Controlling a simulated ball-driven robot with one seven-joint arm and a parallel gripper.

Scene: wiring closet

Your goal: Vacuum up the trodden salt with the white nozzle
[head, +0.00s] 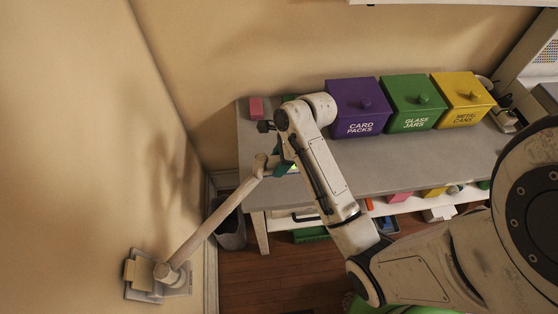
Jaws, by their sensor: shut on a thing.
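The tube slants down to the left. At its lower end is a pale, flat nozzle head (143,274), in front of or against the left wall; I cannot tell whether it touches. I take this to be the white nozzle. I see no trodden salt in this view. Much of the floor is hidden by the bench and my arm.
A grey bench (395,172) carries purple (355,105), green (411,101) and yellow (462,98) lidded boxes and a pink block (256,107). A dark bin (231,229) stands between wall and bench. Several items fill the lower shelf. Wooden floor (265,282) shows bare in front.

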